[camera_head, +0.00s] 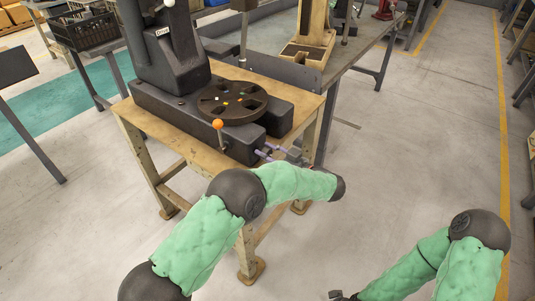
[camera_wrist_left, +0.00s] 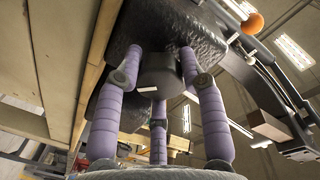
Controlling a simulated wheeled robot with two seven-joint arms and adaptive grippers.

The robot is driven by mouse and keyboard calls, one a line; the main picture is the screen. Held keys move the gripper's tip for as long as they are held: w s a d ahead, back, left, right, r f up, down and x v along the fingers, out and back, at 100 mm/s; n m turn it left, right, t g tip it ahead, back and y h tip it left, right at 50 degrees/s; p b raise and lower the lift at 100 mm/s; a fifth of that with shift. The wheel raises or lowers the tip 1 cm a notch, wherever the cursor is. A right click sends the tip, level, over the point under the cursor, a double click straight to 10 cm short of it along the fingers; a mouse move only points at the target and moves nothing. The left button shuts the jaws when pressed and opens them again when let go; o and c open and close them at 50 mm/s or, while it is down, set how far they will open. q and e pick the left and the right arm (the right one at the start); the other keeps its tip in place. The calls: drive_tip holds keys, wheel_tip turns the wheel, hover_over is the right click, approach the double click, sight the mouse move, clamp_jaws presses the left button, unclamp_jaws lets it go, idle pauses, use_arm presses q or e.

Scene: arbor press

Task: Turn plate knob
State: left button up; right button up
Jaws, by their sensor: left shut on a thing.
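The black arbor press (camera_head: 170,60) stands on a wooden table, with a round slotted plate (camera_head: 232,102) on its base. In the left wrist view a dark round knob (camera_wrist_left: 160,72) with a small white mark sticks out from the press base. My left gripper (camera_head: 262,152) is at the front right of the base; its purple fingers (camera_wrist_left: 160,85) are shut around the knob. In the head view the knob is hidden by or lost against the gripper. My right gripper (camera_head: 340,296) barely shows at the bottom edge, away from the press; its fingers are not clear.
An orange-balled lever (camera_head: 217,124) rises just left of my left gripper and also shows in the left wrist view (camera_wrist_left: 252,22). The wooden table's edge (camera_head: 160,142) runs below the base. A wooden holder (camera_head: 305,50) stands behind. The floor at right is clear.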

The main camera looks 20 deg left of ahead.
use_arm(q)
drive_tip(key=o, duration=1.2)
drive_tip(key=shift+c, duration=0.2)
drive_tip(key=shift+d, duration=0.15)
drive_tip(key=v, duration=1.1)
drive_tip(key=shift+s+d, duration=0.2)
drive_tip(key=shift+d, duration=0.15)
drive_tip(key=shift+f, duration=0.1)
